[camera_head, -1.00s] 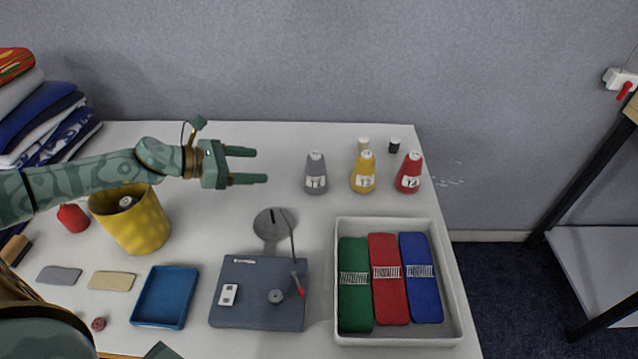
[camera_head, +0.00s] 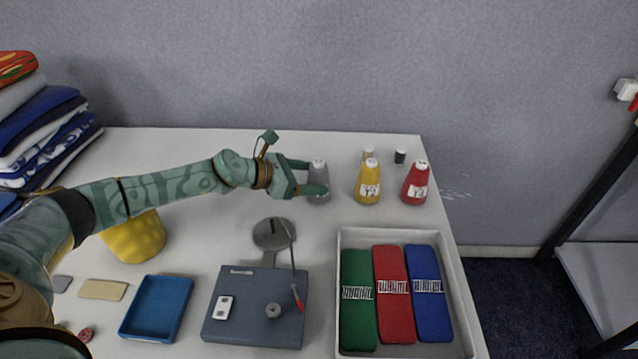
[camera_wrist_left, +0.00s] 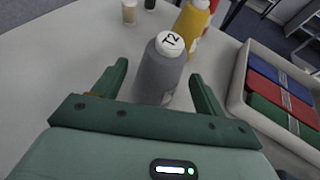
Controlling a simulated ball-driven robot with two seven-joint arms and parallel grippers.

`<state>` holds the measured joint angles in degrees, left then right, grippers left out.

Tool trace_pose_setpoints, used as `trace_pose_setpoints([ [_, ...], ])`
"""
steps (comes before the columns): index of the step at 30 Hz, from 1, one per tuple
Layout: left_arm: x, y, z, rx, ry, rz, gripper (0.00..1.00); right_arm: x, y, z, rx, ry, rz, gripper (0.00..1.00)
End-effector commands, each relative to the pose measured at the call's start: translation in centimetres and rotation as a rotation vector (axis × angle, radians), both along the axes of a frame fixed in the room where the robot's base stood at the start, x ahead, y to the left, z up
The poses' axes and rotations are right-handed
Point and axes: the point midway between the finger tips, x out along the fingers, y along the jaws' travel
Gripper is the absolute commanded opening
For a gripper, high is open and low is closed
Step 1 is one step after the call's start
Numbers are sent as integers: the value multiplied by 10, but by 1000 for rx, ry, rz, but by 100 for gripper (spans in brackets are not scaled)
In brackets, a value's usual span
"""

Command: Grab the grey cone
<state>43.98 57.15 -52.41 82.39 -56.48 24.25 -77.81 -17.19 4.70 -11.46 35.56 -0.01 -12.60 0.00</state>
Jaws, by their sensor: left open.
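The grey cone (camera_head: 318,184) stands upright on the table, at the left end of a row with a yellow cone (camera_head: 368,183) and a red cone (camera_head: 415,184). My left gripper (camera_head: 318,177) is open, with its two fingers on either side of the grey cone. In the left wrist view the grey cone (camera_wrist_left: 160,70), with a white top marked T2, stands between the open fingers (camera_wrist_left: 157,85). I cannot tell whether a finger touches it. The front finger hides part of the cone in the head view. My right gripper is not in view.
A white tray (camera_head: 343,240) with green, red and blue bundles is at the front right. A slate-blue board (camera_head: 250,320), a blue tray (camera_head: 152,335) and a yellow cup (camera_head: 135,240) are nearer. Two small cylinders (camera_head: 400,156) stand behind the cones.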

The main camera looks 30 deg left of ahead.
Motion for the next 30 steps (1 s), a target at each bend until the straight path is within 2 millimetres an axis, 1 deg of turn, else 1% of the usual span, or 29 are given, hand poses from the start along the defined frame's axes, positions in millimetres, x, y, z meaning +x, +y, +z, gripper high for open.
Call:
trace_pose_setpoints([
  [1, 6, -5, -5, -2, 0, -1, 72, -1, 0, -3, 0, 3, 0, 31],
  [4, 13, -10, -8, -1, 1, 0, 72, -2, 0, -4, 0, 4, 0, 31],
  [11, 14, -11, -8, 1, 0, 2, 72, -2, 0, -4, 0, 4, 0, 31],
  [12, 14, -11, -8, 0, 0, 1, 66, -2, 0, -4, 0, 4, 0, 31],
  [14, 14, -11, -8, 0, 0, 1, 50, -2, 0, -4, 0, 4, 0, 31],
  [15, 14, -11, -8, 0, 0, 1, 38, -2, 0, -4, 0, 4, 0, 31],
  [17, 14, -11, -8, 0, 0, 1, 22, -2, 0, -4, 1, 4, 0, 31],
  [18, 14, -11, -8, 0, 0, 1, 19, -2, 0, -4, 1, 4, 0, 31],
  [26, 14, -11, -7, 0, -1, 2, 19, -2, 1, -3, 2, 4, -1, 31],
  [30, 14, -11, 4, 0, -4, 1, 19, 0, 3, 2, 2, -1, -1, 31],
])
